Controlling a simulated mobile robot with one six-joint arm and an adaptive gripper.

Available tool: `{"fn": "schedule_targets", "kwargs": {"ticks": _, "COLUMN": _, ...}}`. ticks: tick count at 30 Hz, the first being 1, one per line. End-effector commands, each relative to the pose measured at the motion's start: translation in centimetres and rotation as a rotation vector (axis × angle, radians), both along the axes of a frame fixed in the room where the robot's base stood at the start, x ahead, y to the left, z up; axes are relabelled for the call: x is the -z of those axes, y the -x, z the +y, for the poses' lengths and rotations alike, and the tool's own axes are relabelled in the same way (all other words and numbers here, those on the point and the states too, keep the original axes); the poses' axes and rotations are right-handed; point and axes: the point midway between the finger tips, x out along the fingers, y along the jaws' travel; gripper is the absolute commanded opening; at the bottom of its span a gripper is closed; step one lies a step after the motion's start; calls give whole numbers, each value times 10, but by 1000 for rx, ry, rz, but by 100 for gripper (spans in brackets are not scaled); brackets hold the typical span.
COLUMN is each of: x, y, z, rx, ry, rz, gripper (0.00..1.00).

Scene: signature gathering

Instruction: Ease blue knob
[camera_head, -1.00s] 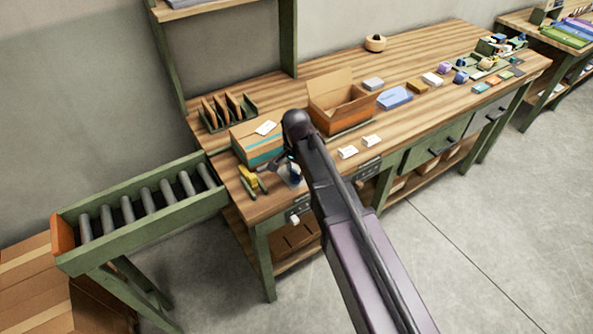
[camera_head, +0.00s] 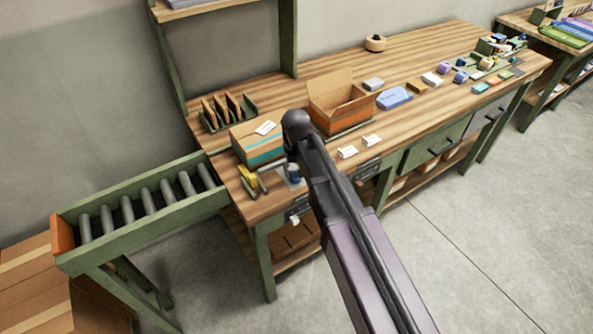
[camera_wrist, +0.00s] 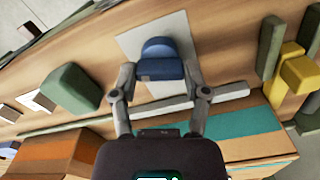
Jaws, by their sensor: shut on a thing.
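The blue knob (camera_wrist: 159,62) shows in the wrist view, in front of a pale square plate (camera_wrist: 168,30) on the wooden bench. My gripper (camera_wrist: 160,72) has its two fingers on either side of the knob and is shut on it. In the head view the knob (camera_head: 293,172) is a small dark blue shape over the bench's front left corner, partly hidden by my arm. The pale plate (camera_head: 297,183) lies right by it. The gripper's fingers are mostly hidden there.
A closed carton with a teal stripe (camera_head: 258,152) stands just behind my gripper. An open carton (camera_head: 340,108) is to its right. A yellow tool (camera_head: 248,174) sits to the left, near the roller conveyor (camera_head: 145,200). White cards (camera_head: 348,152) lie to the right.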

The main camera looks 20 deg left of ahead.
Motion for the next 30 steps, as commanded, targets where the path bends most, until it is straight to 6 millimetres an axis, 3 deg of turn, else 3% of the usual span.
{"fn": "schedule_targets", "kwargs": {"ticks": 12, "x": 0, "y": 2, "z": 0, "rx": -277, "ry": 1, "rz": 5, "gripper": 12}}
{"fn": "schedule_targets", "kwargs": {"ticks": 30, "x": 0, "y": 2, "z": 0, "rx": -332, "ry": 0, "rz": 5, "gripper": 12}}
